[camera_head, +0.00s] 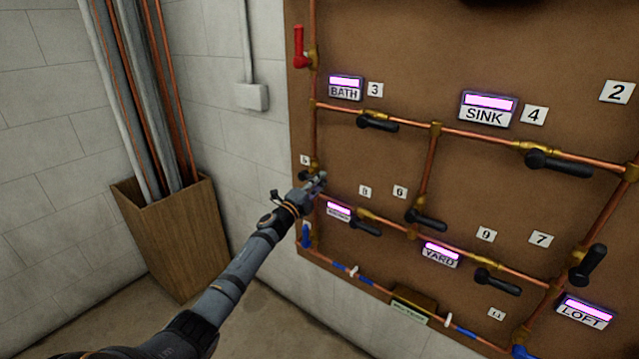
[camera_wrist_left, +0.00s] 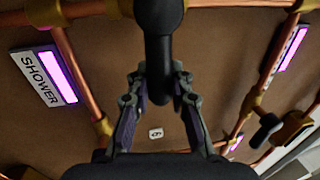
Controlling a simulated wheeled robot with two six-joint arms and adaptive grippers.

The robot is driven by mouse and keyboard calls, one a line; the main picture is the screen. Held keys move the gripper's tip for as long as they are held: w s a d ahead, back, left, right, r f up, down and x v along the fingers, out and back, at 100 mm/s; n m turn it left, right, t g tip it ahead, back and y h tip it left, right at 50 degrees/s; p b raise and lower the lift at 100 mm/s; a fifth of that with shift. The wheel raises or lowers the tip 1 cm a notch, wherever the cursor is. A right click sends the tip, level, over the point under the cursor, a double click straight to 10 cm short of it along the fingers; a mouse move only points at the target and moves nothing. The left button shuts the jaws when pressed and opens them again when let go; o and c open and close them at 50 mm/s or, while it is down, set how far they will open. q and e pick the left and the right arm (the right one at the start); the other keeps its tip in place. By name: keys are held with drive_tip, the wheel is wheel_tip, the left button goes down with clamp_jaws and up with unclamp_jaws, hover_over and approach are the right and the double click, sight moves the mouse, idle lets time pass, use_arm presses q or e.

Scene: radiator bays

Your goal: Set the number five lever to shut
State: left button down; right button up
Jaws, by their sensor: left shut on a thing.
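A small white plate (camera_head: 305,160), its number too small to read surely, is at the left edge of the brown board. My left gripper (camera_head: 318,182) is just below it, at the left vertical copper pipe, and largely hides the lever there. In the left wrist view a black lever (camera_wrist_left: 158,60) stands between my fingers (camera_wrist_left: 158,85), its rounded end towards the camera. The gripper is shut on this lever. The lever's far end runs out of the top of that view. My right gripper is not in view.
Other black levers sit on the copper pipes, such as those under BATH (camera_head: 378,124) and SINK (camera_head: 558,163). A red lever (camera_head: 300,46) is above, a blue one (camera_head: 306,235) below my gripper. A wooden bin of pipes (camera_head: 180,235) stands left.

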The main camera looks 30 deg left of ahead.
use_arm(q)
drive_tip(key=c, duration=1.5)
unclamp_jaws()
drive_tip(key=shift+f, duration=0.25)
drive_tip(key=o, duration=0.3)
drive_tip(key=shift+r, duration=0.1)
drive_tip(key=shift+s, duration=0.15)
drive_tip(key=v, duration=1.1)
drive_tip(key=shift+s+d, duration=0.1)
drive_tip(key=shift+s, duration=0.3)
